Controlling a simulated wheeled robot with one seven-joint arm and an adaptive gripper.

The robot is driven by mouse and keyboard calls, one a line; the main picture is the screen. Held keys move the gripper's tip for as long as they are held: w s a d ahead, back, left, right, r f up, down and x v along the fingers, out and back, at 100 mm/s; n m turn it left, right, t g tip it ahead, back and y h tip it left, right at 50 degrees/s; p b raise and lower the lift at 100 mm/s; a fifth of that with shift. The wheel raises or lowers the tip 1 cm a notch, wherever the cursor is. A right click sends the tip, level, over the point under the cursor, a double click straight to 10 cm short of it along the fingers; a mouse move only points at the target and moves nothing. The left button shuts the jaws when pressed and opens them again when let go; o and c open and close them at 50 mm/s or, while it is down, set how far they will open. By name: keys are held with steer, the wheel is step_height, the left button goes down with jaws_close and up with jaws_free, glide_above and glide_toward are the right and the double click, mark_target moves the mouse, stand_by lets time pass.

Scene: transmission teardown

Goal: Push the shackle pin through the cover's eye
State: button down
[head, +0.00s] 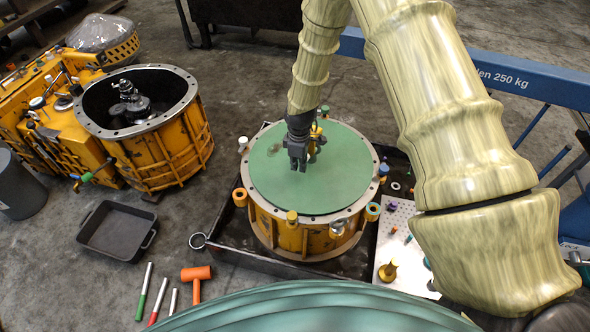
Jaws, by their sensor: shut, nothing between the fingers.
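The round cover (263,172) is a flat green disc with a grey bolted rim, on top of an orange drum-shaped housing (290,238). My gripper (299,166) is shut and empty, pointing down over the cover's upper middle. A small yellow part (318,134) shows right behind the gripper and is partly hidden by it. It may be the shackle or eye fitting, but I cannot tell. The eye and the shackle pin are not clearly made out. I cannot tell whether the gripper touches the yellow part.
The housing stands in a black tray (226,252). A white perforated board (397,222) with small parts lies at its right. An open orange housing (168,150) stands left, near an empty dark bin (117,232). An orange mallet (196,274) and markers lie in front. A blue beam (480,72) is behind.

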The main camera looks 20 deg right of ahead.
steer(key=shift+w+d, duration=0.2)
steer(key=shift+d, duration=0.1)
steer(key=shift+s+a+r+p, duration=0.1)
steer(key=shift+a+r+p, duration=0.05)
steer(key=shift+r+p, duration=0.6)
step_height(320, 180, up, 8)
steer(key=s+a+p, duration=0.1)
steer(key=a+p, duration=0.1)
steer(key=p, duration=0.4)
steer(key=shift+s+f, duration=0.25)
steer(key=shift+s, duration=0.15)
steer(key=s+f+m+p, duration=0.2)
steer(key=s+m, duration=0.3)
steer(key=s, duration=1.4)
steer(key=s+f+m+p, duration=0.2)
steer(key=s+m+p, duration=0.2)
steer(key=s, duration=1.5)
steer(key=m, duration=0.2)
steer(key=shift+s+d+f+m, duration=0.2)
steer(key=shift+s+f+m, duration=0.05)
steer(key=shift+s+m, duration=0.05)
